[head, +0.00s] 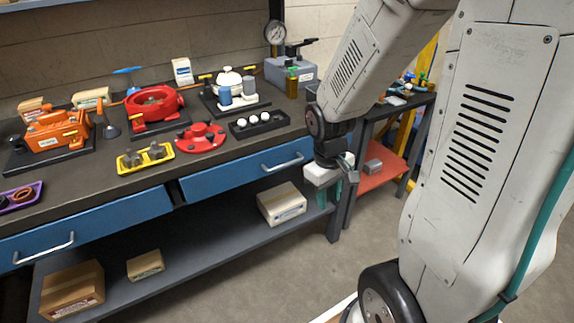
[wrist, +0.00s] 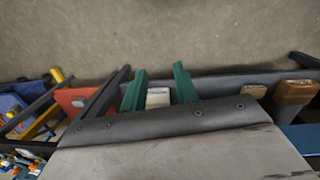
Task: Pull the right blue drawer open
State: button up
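The right blue drawer (head: 230,178) is in the bench front in the head view and looks shut. Its silver bar handle (head: 283,162) sits right of the middle of its front. My gripper (head: 345,190) hangs to the right of the drawer, near the right end of the bench, apart from the handle. In the wrist view its two green fingers (wrist: 159,70) stand apart with nothing gripped between them. The handle cannot be made out in the wrist view.
The left blue drawer (head: 95,225) looks shut. Cartons stand on the lower shelf (head: 195,260). A red-shelved stand (head: 385,170) is right of the bench. The floor (head: 300,270) in front is clear.

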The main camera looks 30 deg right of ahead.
jog(key=w+d+f+n+t, duration=0.35)
jog(key=w+f, duration=0.25)
jog(key=f, duration=0.5)
jog(key=n+t, duration=1.3)
send_near(287, 163)
jog(key=x, duration=0.2)
jog(key=shift+y, duration=0.3)
jog(key=x, duration=0.8)
jog(key=shift+d+f, duration=0.2)
jog(key=shift+f, duration=0.15)
grip_shut()
